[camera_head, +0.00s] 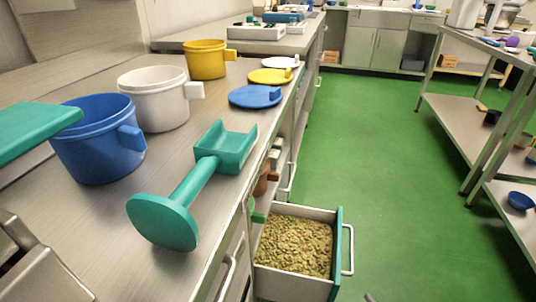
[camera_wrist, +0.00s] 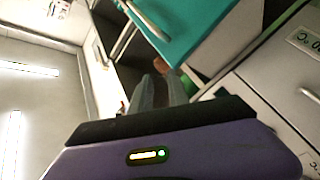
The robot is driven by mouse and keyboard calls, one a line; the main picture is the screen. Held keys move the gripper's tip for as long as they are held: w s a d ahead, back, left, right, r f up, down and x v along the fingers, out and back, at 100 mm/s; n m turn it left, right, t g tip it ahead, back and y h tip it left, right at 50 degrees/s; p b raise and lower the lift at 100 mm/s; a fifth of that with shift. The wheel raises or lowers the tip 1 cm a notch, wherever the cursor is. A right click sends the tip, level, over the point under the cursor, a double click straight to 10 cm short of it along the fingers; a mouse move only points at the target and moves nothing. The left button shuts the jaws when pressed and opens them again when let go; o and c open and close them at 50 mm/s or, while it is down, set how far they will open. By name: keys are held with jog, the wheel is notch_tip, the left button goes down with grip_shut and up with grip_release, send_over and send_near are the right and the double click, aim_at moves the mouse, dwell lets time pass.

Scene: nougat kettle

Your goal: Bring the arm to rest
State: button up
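My gripper (camera_wrist: 163,92) shows in the wrist view beyond its purple and black housing. Its fingers are dim and small, so I cannot tell whether they are apart, and I see no object clearly held. The open drawer with a teal front (camera_wrist: 185,25) is close by in the wrist view. In the head view that drawer (camera_head: 338,252) is pulled out and filled with greenish-brown granules (camera_head: 294,246). The gripper cannot be clearly made out in the head view.
The left counter holds a teal stamp-like tool (camera_head: 190,185), blue (camera_head: 95,150), white (camera_head: 158,105) and yellow (camera_head: 206,62) pots, and several lids. The green floor (camera_head: 400,150) is clear between counter and the right shelf table (camera_head: 470,130).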

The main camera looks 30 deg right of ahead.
jog(key=s+a+r+m+g+y, duration=0.1)
jog(key=s+a+r+m+g, duration=0.1)
jog(key=s+a+r+m, duration=0.5)
jog(key=s+a+r+m+g+y, duration=0.1)
jog(key=s+a+r+m+g, duration=0.1)
jog(key=s+a+r, duration=0.55)
jog(key=w+a+r+p, duration=0.1)
jog(key=r+p, duration=1.3)
jog(key=w+a+r+p, duration=0.2)
jog(key=r+p, duration=1.2)
jog(key=shift+r, duration=0.3)
jog(key=shift+a, duration=0.15)
